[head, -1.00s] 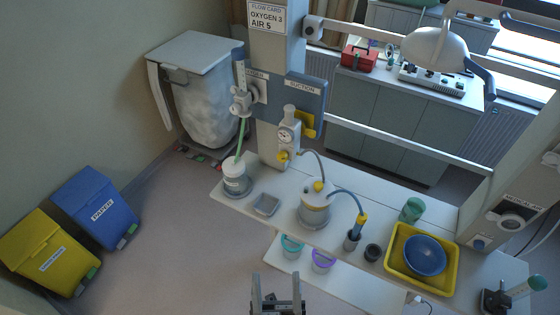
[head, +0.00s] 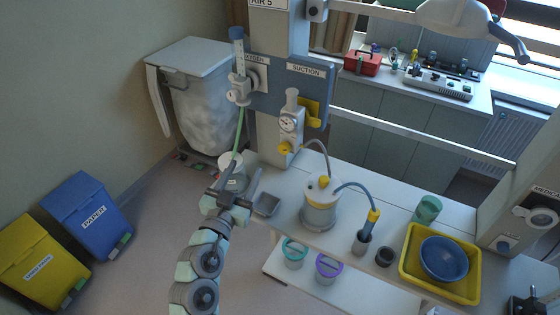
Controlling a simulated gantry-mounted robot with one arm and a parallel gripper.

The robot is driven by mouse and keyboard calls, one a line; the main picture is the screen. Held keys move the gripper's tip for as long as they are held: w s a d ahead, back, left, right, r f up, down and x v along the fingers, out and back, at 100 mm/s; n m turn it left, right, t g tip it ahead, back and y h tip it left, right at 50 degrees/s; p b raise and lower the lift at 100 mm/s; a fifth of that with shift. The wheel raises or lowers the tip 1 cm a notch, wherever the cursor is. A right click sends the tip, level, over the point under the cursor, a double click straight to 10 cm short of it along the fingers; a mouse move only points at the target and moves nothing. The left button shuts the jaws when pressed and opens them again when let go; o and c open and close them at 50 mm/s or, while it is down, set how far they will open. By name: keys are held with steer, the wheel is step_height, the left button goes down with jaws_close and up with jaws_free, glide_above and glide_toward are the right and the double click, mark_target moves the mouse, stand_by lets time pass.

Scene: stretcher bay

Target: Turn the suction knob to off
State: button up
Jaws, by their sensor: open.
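The suction unit hangs under the blue panel marked SUCTION (head: 306,71) on the column. It has a round gauge (head: 288,124) and a small yellow knob (head: 285,148) below it. The knob's setting is too small to read. My gripper (head: 240,177) is open and empty, below and to the left of the knob and apart from it. In the picture it overlaps the white tub (head: 232,160) and the shelf's left end, partly hiding the tub.
A yellow bracket (head: 310,113) sits right of the gauge. A grey hose runs from the knob area to the suction jar (head: 320,205) on the white shelf. A grey dish (head: 267,204) lies near my gripper. A yellow tray (head: 412,274) holds a blue bowl (head: 444,258).

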mark_target(283, 150)
steer(key=s+d+m+g+h, duration=0.2)
steer(key=d+m+h, duration=0.1)
steer(key=d+m, duration=0.1)
steer(key=p+x, duration=0.1)
steer(key=x, duration=0.4)
steer(key=p+x, duration=0.1)
steer(key=x, duration=0.4)
steer(key=shift+w+d+r, duration=0.25)
steer(key=shift+w+d, duration=0.05)
steer(key=shift+c, duration=0.4)
jaws_close()
